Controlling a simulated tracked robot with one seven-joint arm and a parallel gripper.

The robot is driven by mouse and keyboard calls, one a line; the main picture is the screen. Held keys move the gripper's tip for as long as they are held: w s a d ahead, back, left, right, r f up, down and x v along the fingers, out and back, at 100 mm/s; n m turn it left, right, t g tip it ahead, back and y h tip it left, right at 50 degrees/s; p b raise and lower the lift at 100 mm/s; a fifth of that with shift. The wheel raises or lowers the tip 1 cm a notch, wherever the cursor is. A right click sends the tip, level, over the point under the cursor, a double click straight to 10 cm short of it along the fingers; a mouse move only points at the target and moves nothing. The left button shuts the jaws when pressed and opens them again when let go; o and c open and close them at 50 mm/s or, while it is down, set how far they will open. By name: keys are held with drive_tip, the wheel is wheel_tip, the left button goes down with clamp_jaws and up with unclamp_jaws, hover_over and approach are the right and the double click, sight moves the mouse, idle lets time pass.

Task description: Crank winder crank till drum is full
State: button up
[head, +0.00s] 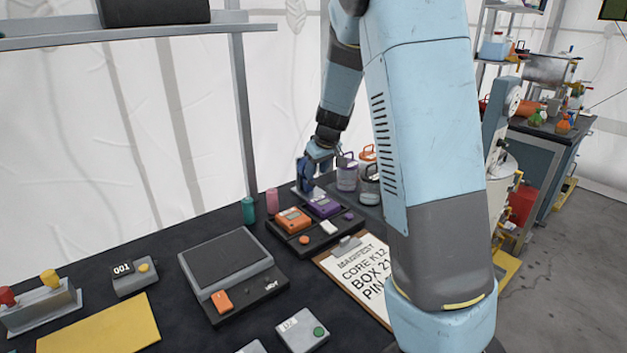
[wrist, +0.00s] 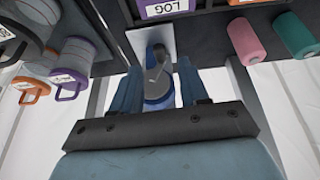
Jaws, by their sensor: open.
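The winder (head: 304,174) stands at the far end of the dark table in the head view, a small blue device on a pale base plate. The wrist view shows its grey crank (wrist: 157,70), its blue drum (wrist: 157,101) and the pale plate (wrist: 136,42). My gripper (head: 318,160) is at the winder, partly overlapping it in the head view. In the wrist view my gripper (wrist: 159,72) is open, one finger on each side of the crank. I cannot tell whether either finger touches it. How full the drum is cannot be told.
Lidded jars with purple (head: 346,175) and orange handles stand right of the winder. A tray with an orange box (head: 293,220) and a purple box (head: 324,206) lies nearer. Pink (head: 272,201) and teal (head: 248,210) rolls stand left. A clipboard (head: 345,262) lies in front.

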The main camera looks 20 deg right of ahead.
sight(314, 183)
drive_tip(key=shift+x, duration=2.5)
clamp_jaws()
